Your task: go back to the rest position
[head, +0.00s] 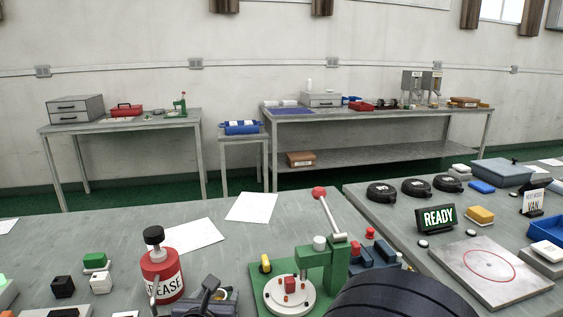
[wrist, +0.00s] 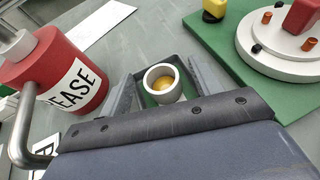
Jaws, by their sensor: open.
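My gripper (wrist: 160,88) is open in the wrist view, its two grey fingers spread apart. A white round cup or ring with a yellow inside (wrist: 160,83) shows between the fingers, with a gap on each side; I cannot tell how far below them it is. A red grease can (wrist: 62,72) stands left of the fingers, and a green base plate (wrist: 232,50) lies to their right. In the head view, a large dark part of my arm covers the bottom right of the near table; I cannot make out the fingers clearly there.
In the head view, the grease can (head: 163,278) and green lever press (head: 335,262) stand on the near table. White papers (head: 252,207) lie behind them.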

